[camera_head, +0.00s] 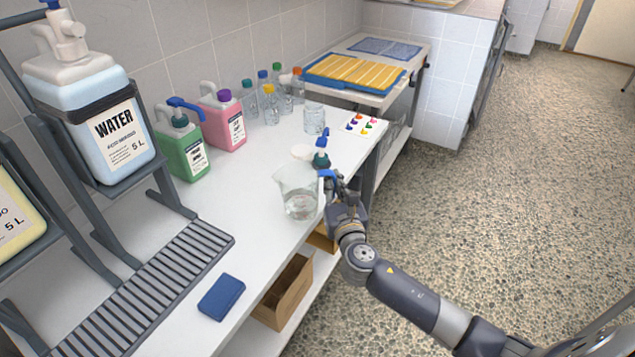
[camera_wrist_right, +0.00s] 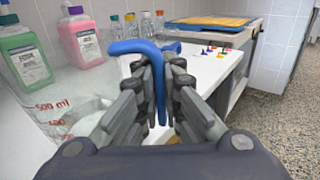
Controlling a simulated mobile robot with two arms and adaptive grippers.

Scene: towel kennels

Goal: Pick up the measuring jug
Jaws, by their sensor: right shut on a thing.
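The measuring jug (camera_head: 299,192) is clear, with a spout at the left of its rim and a blue handle. It is upright over the front edge area of the white bench; I cannot tell whether its base touches the top. My right gripper (camera_head: 333,183) is shut on the blue handle at the jug's right side. In the right wrist view the handle (camera_wrist_right: 152,62) runs between the two fingers, and the clear jug wall (camera_wrist_right: 62,105) with red marks, including 500 ml, is at left. My left gripper is not in view.
On the white bench (camera_head: 250,190) stand a green jug (camera_head: 184,148), a pink jug (camera_head: 224,122), several small bottles, a beaker (camera_head: 314,118) and a dark teal bottle (camera_head: 321,157) close behind the jug. A blue sponge-like block (camera_head: 222,297) and a rack with a WATER canister (camera_head: 115,137) are nearer.

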